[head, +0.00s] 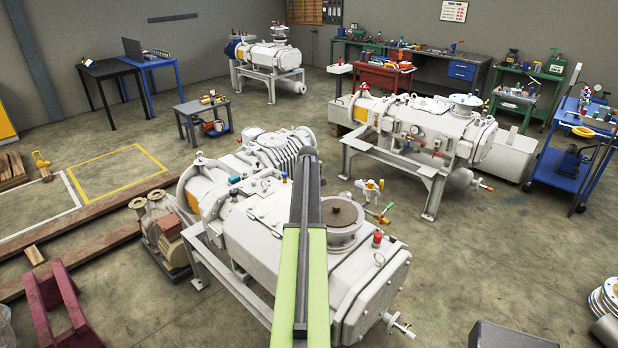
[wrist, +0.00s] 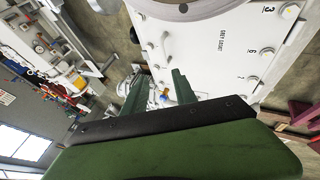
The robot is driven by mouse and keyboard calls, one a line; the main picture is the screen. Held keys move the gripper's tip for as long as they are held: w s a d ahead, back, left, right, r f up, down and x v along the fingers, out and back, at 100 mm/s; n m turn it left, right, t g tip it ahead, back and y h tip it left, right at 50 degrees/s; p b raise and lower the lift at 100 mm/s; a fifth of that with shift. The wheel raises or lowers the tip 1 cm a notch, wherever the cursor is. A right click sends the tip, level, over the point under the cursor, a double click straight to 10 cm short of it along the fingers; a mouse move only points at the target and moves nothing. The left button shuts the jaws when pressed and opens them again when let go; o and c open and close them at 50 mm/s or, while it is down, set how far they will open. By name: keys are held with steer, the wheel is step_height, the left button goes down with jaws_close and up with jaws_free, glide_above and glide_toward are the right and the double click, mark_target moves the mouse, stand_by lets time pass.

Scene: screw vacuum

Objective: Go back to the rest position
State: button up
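In the wrist view, my gripper (wrist: 158,84) shows two dark green fingers with a clear gap between them, and nothing is held. Beside and beyond the fingers is the white housing of a large screw vacuum pump (wrist: 235,45), with bolts and numbers on its face. In the head view, my light green and grey arm reaches forward over the same kind of white pump (head: 265,215) on a frame in the middle. The gripper itself cannot be made out in the head view. I cannot tell whether the arm touches the pump.
A second white pump (head: 425,128) stands on a frame to the right, with a blue cart (head: 560,172) beyond it. Wooden beams (head: 95,225) and a dark red stand (head: 55,300) lie at left. Open floor (head: 490,265) shows at the right front.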

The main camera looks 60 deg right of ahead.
steer(key=v, duration=0.2)
steer(key=shift+a+r+p, duration=0.2)
steer(key=shift+p, duration=0.15)
